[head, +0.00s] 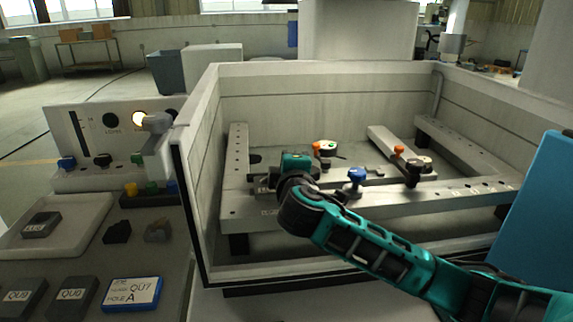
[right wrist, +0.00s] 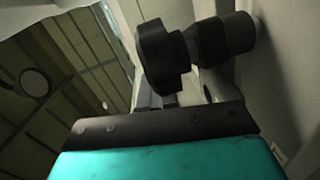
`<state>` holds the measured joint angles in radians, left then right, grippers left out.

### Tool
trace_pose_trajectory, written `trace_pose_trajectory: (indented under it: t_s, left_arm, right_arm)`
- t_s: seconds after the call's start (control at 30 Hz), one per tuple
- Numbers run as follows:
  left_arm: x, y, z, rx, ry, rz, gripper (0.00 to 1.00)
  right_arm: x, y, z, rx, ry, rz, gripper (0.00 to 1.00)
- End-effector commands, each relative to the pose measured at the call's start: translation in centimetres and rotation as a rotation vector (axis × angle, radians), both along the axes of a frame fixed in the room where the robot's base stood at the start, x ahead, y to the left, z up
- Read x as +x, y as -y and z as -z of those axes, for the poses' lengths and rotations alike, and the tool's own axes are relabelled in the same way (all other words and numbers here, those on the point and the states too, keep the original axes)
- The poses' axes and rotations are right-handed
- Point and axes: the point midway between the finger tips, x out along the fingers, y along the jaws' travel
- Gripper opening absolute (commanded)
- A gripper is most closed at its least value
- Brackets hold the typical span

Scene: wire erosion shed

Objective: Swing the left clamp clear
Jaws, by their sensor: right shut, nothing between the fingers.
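The left clamp (head: 327,149), with an orange knob and a pale round top, stands at the back left of the work frame (head: 395,202) inside the tank. My right gripper (head: 292,165) reaches in from the right to the frame's left part, just left of this clamp. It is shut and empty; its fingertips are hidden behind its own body. I cannot tell whether it touches the clamp. A second orange-knobbed clamp (head: 411,167) is further right. A blue knob (head: 356,176) stands between them. My left gripper is not in view.
The tank wall (head: 196,150) rises left of my right gripper. Outside it are a control panel (head: 92,140), a pale tray (head: 60,250), several dark blocks and a labelled card (head: 131,293). In the right wrist view, a dark round part (right wrist: 165,58) is close; I cannot identify it.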

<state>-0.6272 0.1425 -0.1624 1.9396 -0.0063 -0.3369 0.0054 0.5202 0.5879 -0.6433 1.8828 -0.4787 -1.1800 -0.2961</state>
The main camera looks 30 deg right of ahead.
Motion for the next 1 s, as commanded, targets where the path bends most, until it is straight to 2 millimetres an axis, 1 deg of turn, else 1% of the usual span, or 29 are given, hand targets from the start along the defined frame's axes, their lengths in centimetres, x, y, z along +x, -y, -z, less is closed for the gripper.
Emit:
trace_pose_trajectory:
  t_s: [0.03,0.2,0.4,0.63,1.0]
  left_arm:
    - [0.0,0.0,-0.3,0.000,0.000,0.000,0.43]
    - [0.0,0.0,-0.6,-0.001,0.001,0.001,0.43]
    - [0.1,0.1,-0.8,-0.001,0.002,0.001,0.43]
    - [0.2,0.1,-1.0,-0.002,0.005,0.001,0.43]
    - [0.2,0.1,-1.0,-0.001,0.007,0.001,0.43]
  right_arm:
    - [0.2,0.1,-0.1,0.005,-0.001,0.039,0.00]
    - [0.4,0.6,-0.1,0.004,0.000,0.153,0.00]
    - [0.5,1.1,0.0,0.002,0.000,0.243,0.00]
    - [0.6,1.4,-0.1,0.000,0.001,0.290,0.00]
    - [0.6,1.5,-0.1,0.000,0.003,0.297,0.00]
